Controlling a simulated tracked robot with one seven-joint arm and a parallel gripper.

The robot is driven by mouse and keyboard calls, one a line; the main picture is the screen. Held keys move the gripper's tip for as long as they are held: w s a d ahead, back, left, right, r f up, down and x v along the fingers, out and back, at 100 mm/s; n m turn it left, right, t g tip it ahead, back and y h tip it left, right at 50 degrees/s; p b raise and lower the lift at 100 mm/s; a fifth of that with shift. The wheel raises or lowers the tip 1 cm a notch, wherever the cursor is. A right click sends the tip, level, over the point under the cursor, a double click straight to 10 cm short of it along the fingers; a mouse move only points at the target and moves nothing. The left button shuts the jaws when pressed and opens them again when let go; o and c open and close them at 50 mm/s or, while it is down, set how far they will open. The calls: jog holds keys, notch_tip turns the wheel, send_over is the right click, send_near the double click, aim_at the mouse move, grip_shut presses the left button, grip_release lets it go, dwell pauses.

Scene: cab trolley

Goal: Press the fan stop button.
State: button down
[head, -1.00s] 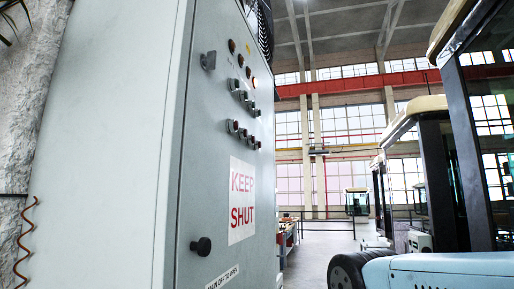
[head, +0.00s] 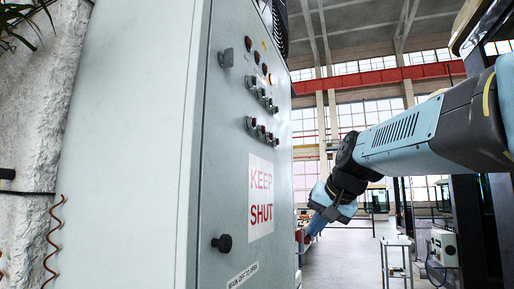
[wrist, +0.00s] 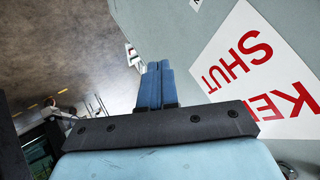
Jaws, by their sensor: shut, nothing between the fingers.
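Two rows of push buttons sit on the grey control cabinet (head: 120,140) in the head view. The upper row (head: 262,93) and the lower row (head: 262,131) each hold several buttons; some in the lower row look reddish. Their labels are too small to read, so I cannot tell which is fan stop. My gripper (head: 312,232) is shut and empty, pointing down, right of the cabinet door and lower than the buttons. In the wrist view my gripper's blue fingers (wrist: 155,82) lie together beside the door, apart from the sign.
Several lamps (head: 257,57) and a dark switch (head: 225,58) sit above the buttons. A KEEP SHUT sign (head: 261,197) and a black knob (head: 222,243) are below. A white stand (head: 397,258) is on the floor at right, with open floor (head: 342,262) left of it.

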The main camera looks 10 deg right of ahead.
aim_at(278, 142)
jog(key=w+d+r+m+t, duration=0.1)
jog(key=w+d+r+t, duration=0.1)
jog(key=w+r, duration=0.3)
jog(key=w+d+r+m+t+y, duration=0.1)
jog(key=w+d+r, duration=0.3)
jog(key=r, duration=0.8)
jog(key=w+d+r+m+t, duration=0.2)
jog(key=w+d+r, duration=0.1)
jog(key=w+r, duration=0.4)
notch_tip(278, 142, up, 2)
jog(key=shift+w+r+t+y, duration=0.1)
jog(key=shift+w+t+y, duration=0.3)
jog(key=w+a, duration=0.4)
jog(key=a, duration=0.3)
jog(key=shift+w+a, duration=0.2)
jog(key=shift+a, duration=0.15)
jog(key=shift+a, duration=0.15)
dwell(0.5)
jog(key=shift+w+a, duration=0.15)
jog(key=shift+a, duration=0.05)
